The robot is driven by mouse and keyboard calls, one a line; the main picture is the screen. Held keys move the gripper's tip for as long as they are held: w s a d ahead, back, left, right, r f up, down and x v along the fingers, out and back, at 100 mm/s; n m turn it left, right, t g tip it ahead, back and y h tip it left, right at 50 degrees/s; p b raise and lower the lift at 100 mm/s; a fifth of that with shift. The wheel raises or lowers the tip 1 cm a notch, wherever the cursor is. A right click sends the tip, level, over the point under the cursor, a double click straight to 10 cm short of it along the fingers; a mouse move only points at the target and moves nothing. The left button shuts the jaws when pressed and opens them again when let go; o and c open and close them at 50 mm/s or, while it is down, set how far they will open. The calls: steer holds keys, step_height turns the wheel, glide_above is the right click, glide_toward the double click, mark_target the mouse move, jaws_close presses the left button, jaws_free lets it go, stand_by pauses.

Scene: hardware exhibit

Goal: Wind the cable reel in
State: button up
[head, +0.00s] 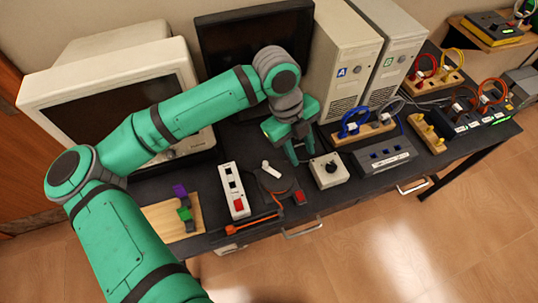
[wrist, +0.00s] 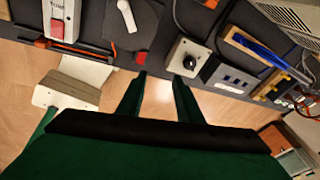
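The cable reel (head: 276,183) appears to be the dark round unit with a white crank handle (head: 270,168) on the black bench. It also shows at the top of the wrist view (wrist: 132,30), partly cut off, with its white handle (wrist: 127,14). A small red block (head: 300,197) is at its front right edge. My gripper (head: 302,156) is above the bench, to the right of the reel and near a white knob box. In the wrist view its fingers (wrist: 160,76) are apart with nothing between them.
The white knob box (head: 328,171) stands right of the reel. A white power strip (head: 234,191) and an orange-and-black bar (head: 252,223) lie left and in front. A monitor (head: 115,90) and computer towers (head: 343,55) stand behind. Floor is clear before the bench.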

mark_target(265, 162)
steer(key=w+a+n+t+y, duration=0.1)
steer(key=w+a+n+y, duration=0.2)
steer(key=a, duration=0.6)
steer(key=shift+m, duration=0.5)
steer(key=f, duration=1)
steer(key=shift+w+a+f, duration=0.15)
steer(key=shift+w+a, duration=0.05)
steer(key=shift+w, duration=0.1)
steer(key=shift+d+f, duration=0.1)
steer(key=shift+f, duration=0.2)
steer(key=shift+c, duration=0.6)
jaws_close()
